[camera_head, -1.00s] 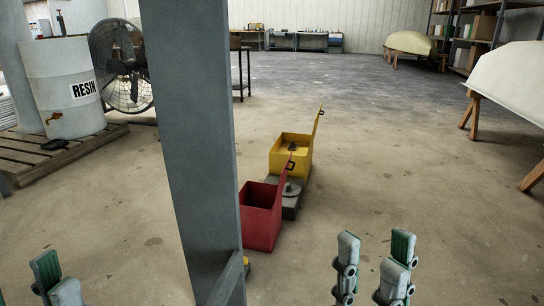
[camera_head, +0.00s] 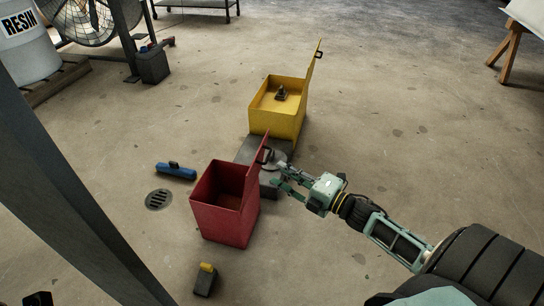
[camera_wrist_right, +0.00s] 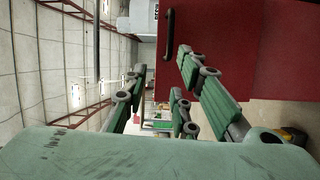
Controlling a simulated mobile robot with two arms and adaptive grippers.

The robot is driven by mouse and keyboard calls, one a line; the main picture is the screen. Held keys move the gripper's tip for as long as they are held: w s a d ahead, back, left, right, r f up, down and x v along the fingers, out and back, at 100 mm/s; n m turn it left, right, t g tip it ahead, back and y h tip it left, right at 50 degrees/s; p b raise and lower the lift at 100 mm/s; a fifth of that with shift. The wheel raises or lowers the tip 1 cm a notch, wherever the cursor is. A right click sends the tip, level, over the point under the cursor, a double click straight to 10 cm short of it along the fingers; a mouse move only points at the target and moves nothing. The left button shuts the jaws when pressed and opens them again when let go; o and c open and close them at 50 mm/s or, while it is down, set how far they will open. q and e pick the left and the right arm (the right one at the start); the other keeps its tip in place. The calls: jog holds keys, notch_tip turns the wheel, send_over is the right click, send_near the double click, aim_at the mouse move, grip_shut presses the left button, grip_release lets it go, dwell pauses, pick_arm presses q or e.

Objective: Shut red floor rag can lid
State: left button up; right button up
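The red rag can (camera_head: 226,215) stands on the floor, its box open at the top. Its red lid (camera_head: 254,178) is raised upright at the can's right side, with a dark handle (camera_head: 263,156) near its top. My right gripper (camera_head: 280,178) is just right of the raised lid, with its fingers spread and nothing between them. In the right wrist view the red lid (camera_wrist_right: 250,50) fills the upper right and its dark handle (camera_wrist_right: 170,32) lies just beyond the open fingers (camera_wrist_right: 165,78). I cannot tell whether they touch.
A yellow can (camera_head: 278,118) with its lid raised stands behind, a dark object inside. A grey slab (camera_head: 250,151) lies between the cans. A blue tool (camera_head: 175,171), a floor drain (camera_head: 158,199) and a black-yellow item (camera_head: 205,280) are nearby. A grey post (camera_head: 60,190) crosses the left.

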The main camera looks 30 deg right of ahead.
jog(key=w+f+h+b, duration=0.1)
jog(key=w+b, duration=0.1)
jog(key=w, duration=0.6)
jog(key=shift+w+d+b, duration=0.15)
jog(key=shift+d+b, duration=0.15)
jog(key=shift+d, duration=0.1)
grip_shut()
